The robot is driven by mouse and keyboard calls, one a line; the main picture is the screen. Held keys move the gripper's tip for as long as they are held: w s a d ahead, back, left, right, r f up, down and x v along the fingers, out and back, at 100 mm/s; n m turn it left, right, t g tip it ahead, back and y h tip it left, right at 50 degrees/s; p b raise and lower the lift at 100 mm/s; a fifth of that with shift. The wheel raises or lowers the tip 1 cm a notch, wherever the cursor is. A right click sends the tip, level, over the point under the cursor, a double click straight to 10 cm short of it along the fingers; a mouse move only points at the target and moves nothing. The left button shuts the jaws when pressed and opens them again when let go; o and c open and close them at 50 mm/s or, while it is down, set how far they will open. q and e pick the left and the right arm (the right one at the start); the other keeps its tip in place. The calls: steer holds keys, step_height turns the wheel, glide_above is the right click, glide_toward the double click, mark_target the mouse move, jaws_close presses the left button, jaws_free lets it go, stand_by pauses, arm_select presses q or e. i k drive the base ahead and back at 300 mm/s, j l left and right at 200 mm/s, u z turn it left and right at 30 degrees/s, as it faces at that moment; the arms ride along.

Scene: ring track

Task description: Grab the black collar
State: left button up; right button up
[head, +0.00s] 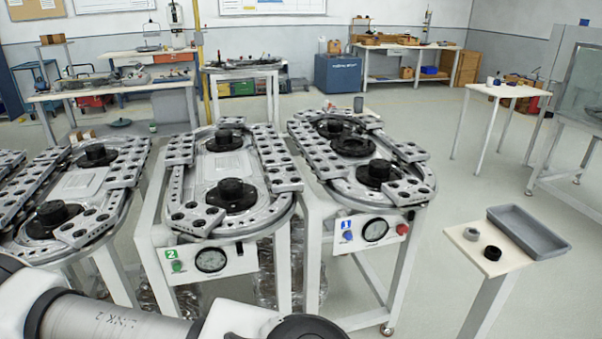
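A small black collar (492,253) lies on the pale top of a small stand (514,266) at the lower right. A grey collar (471,234) lies just behind it and to its left, apart from it. One of my arms crosses the bottom left corner, with a metal link and a dark rounded joint showing. Neither gripper's fingers are in view, and nothing of mine touches the black collar.
A grey tray (527,232) sits on the stand beside the collars. Ring track station 1 (362,165) and station 2 (230,178) stand to the left, carrying black round parts. Open floor (440,190) lies between station 1 and the stand. A white table (508,90) is behind.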

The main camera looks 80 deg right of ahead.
mark_target(493, 253)
steer(key=z, duration=3.95)
